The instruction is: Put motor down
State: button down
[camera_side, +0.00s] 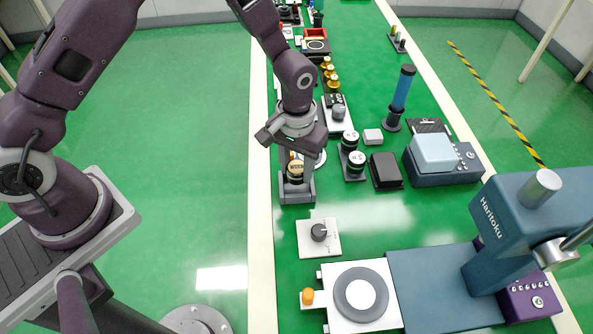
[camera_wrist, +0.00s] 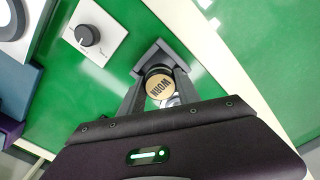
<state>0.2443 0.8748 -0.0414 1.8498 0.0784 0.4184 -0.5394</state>
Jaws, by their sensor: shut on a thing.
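The motor (camera_side: 295,171) is a dark cylinder with a tan top. The same motor (camera_wrist: 159,87) shows in the wrist view with lettering that looks like "WORN". My gripper (camera_side: 296,178) points down and is shut on it, with one finger on each side. The motor is at a grey holder (camera_side: 298,197) near the table's left edge; this holder (camera_wrist: 146,54) also shows beyond the fingertips in the wrist view. The motor's underside is hidden, so I cannot tell whether it touches the holder.
A white plate with a dark knob (camera_side: 318,232) lies in front of the holder. Two dark cylinders with pale tops (camera_side: 356,162) stand on a base to the right, beside a black box (camera_side: 386,171). A blue Haritoku machine (camera_side: 505,225) fills the front right.

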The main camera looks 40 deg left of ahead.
jog(key=shift+f, duration=0.7)
jog(key=shift+f, duration=0.15)
jog(key=shift+f, duration=0.45)
jog(key=c, duration=0.9)
grip_release()
jog(key=shift+o, duration=0.2)
jog(key=shift+a+r, duration=0.1)
